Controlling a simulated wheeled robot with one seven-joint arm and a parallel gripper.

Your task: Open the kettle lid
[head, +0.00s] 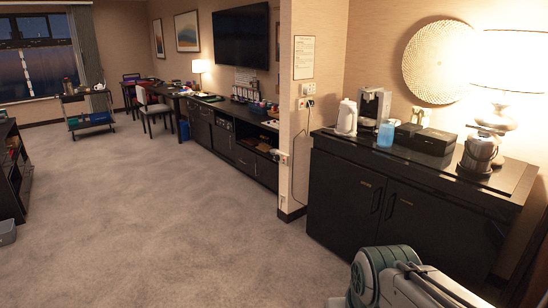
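A white kettle (347,117) stands upright at the left end of the dark cabinet top, beside a coffee machine. It is small in the head view, and I cannot tell whether its lid is open or shut. Part of my arm shows at the bottom right, in front of the cabinet and well short of the kettle. My gripper is not in view.
The dark cabinet (375,199) has closed doors. On it stand the coffee machine (374,105), a blue cup (386,134), a black box (429,141), a dark bucket-like container (479,153) and a lit lamp (497,118). Open carpet (170,210) lies to the left.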

